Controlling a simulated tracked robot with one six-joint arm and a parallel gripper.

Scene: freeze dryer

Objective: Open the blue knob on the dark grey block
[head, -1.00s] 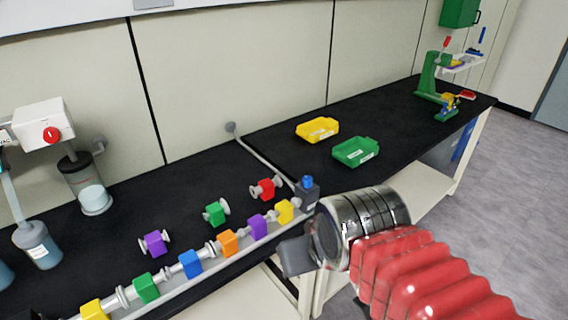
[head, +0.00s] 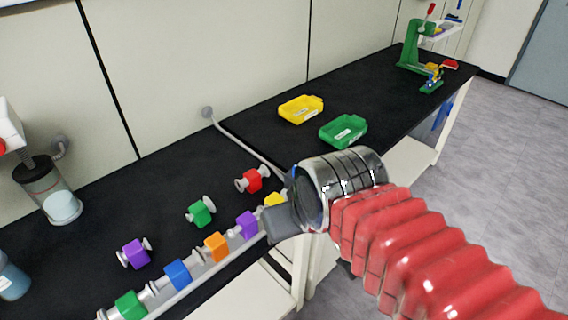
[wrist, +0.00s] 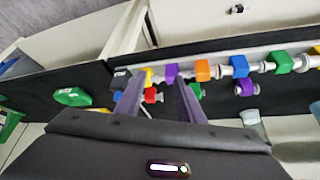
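The dark grey block (wrist: 120,79) with its blue knob (wrist: 117,97) shows in the wrist view, just left of my left-hand finger, which may cover part of it. In the head view the block and knob are hidden behind my wrist and gripper. My gripper (wrist: 156,84) is open, with a clear gap between its two fingers and nothing held. A yellow block and a red valve show through the gap, beyond the fingers. In the head view my gripper (head: 280,224) is over the bench's front edge, beside the row of coloured valves; its fingers are not clear there.
A row of coloured blocks, including orange (head: 216,247) and blue (head: 177,274), runs along the bench front. Loose red (head: 252,180), green (head: 201,212) and purple (head: 135,253) valves lie behind it. Yellow (head: 301,109) and green (head: 343,131) trays stand on the right bench.

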